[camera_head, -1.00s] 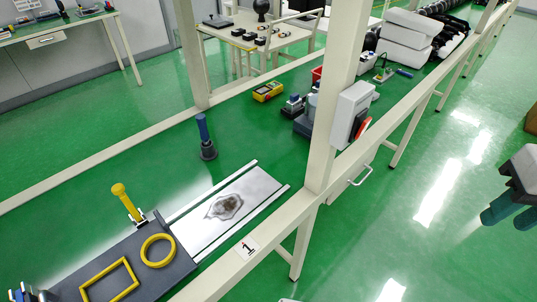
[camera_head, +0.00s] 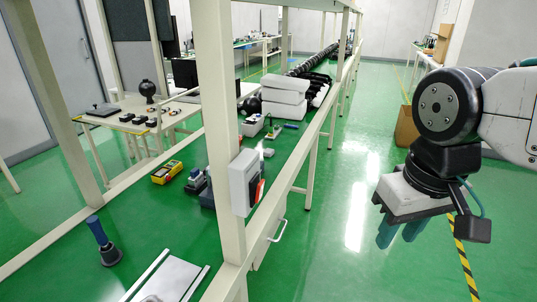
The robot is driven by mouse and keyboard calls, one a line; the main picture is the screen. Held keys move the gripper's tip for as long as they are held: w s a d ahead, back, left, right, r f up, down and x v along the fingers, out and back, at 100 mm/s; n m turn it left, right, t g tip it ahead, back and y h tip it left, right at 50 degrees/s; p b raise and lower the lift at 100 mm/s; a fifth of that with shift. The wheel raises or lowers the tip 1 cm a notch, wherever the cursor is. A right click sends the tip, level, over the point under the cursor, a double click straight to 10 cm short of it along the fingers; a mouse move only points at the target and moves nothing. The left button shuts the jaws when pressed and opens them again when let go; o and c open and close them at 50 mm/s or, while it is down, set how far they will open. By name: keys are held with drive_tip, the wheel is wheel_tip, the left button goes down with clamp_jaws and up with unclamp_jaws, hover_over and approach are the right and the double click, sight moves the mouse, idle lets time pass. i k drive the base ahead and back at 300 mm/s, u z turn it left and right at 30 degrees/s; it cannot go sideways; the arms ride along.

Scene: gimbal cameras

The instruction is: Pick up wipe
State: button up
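I cannot pick out a cloth-like wipe with certainty in the head view. A tool with a blue handle and a dark round foot (camera_head: 103,242) stands upright at the lower left.
A cream post (camera_head: 214,90) and a long rail (camera_head: 308,155) stand between my arm and the green work area. A grey-white box (camera_head: 243,183) is fixed to the post. A yellow device (camera_head: 166,172) and white stacked cases (camera_head: 284,96) lie farther back.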

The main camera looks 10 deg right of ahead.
sight(267, 153)
drive_tip(key=z, duration=1.3)
drive_tip(key=i, duration=2.6)
drive_tip(key=u, duration=3.3)
drive_tip(key=i, duration=0.45)
